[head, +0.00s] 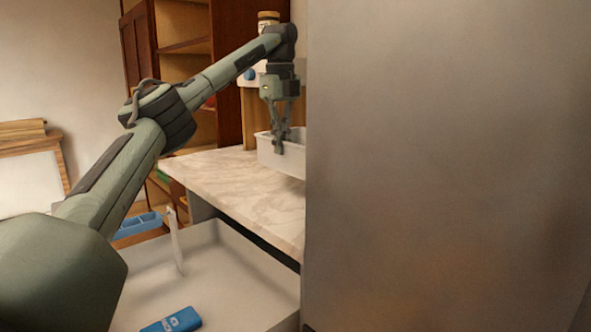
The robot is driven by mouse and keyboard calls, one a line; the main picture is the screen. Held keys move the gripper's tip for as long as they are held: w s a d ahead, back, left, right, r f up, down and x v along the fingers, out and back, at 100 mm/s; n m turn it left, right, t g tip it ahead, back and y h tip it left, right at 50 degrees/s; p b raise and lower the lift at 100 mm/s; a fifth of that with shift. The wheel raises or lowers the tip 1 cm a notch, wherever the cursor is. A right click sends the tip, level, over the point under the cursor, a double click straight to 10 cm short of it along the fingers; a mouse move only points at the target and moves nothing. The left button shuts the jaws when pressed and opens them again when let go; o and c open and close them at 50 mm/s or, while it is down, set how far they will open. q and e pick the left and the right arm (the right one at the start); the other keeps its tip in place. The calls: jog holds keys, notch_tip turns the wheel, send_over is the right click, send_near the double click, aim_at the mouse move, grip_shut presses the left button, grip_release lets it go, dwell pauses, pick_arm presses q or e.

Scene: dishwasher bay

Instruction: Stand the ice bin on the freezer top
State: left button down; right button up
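The ice bin (267,151) is a pale grey, open-topped box. It is level, at the far right end of a marble-patterned top (225,184), partly hidden by a large grey panel. I cannot tell whether its base touches that top. My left gripper (279,148) points down at the bin's near wall, its fingers closed together at the rim, and looks shut on it. My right gripper is not in view. I cannot tell for certain which surface is the freezer top.
The tall grey panel (450,160) fills the right side and blocks the view. Below the marble top is an open pale tub (225,275) with a blue pack (172,321). A blue divided tray (138,225) is at its far left. Wooden shelves (190,75) stand behind.

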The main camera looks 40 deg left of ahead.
aim_at(281, 171)
pick_arm(q)
notch_tip(281, 171, down, 2)
jog(key=shift+w+a, duration=0.1)
jog(key=shift+f, duration=1.85)
jog(key=shift+f, duration=0.15)
jog(key=c, duration=1.7)
grip_release()
notch_tip(281, 171, up, 12)
jog(key=shift+r, duration=0.15)
